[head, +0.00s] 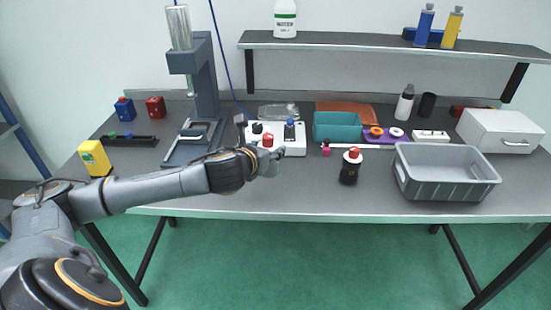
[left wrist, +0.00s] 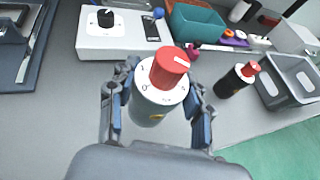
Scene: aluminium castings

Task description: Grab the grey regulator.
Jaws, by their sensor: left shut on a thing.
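The grey regulator (left wrist: 153,107) has a light grey body, a white numbered dial and a red knob, and stands between the fingers of my left gripper (left wrist: 158,98) in the left wrist view. The fingers are shut on its sides. In the head view my left gripper (head: 268,158) is over the bench in front of the white device, and the regulator's red knob (head: 267,140) shows above it, its body mostly hidden. My right gripper is out of view.
A white device with a black knob (left wrist: 120,40) is just behind the held regulator. A grey crate (head: 446,177) stands at the right, and a teal bin (head: 336,127) behind. A dark press (head: 202,85) stands at the left. The bench front is fairly clear.

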